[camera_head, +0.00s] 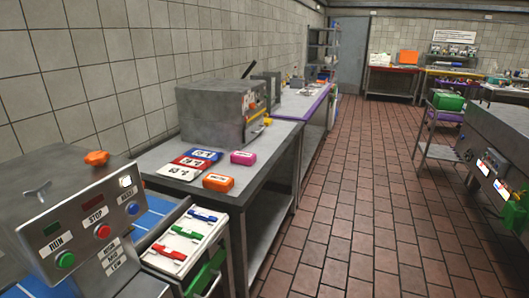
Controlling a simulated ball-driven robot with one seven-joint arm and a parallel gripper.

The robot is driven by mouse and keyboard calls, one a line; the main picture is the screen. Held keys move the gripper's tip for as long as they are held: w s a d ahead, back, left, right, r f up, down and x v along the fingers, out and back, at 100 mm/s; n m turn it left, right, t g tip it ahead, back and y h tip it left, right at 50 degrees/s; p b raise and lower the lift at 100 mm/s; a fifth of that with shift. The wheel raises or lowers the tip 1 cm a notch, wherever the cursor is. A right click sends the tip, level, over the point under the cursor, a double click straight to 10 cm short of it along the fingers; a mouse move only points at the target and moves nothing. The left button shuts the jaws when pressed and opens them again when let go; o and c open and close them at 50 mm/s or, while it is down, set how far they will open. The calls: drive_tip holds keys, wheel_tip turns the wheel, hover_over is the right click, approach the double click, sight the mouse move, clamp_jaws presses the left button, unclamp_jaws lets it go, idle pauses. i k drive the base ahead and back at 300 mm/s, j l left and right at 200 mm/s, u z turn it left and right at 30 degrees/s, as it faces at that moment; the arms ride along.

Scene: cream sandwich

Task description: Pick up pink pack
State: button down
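The pink pack (243,158) is a small rounded block lying on the grey metal table (168,156), near its right edge. It sits just right of a set of blue, red and white cards and behind an orange pack (218,182). Nothing covers it. My gripper is not in view.
A grey metal box machine (215,112) stands on the table behind the packs. A control machine with RUN and STOP buttons (85,225) fills the lower left, beside a white panel with blue, red and green handles (186,240). The tiled floor (335,215) to the right is clear.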

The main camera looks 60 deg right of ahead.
sight(248, 159)
drive_tip(key=z, duration=1.05)
drive_tip(key=i+l, duration=0.2)
drive_tip(key=i+l+u, duration=0.1)
drive_tip(key=l, duration=0.3)
drive_tip(key=i, duration=0.1)
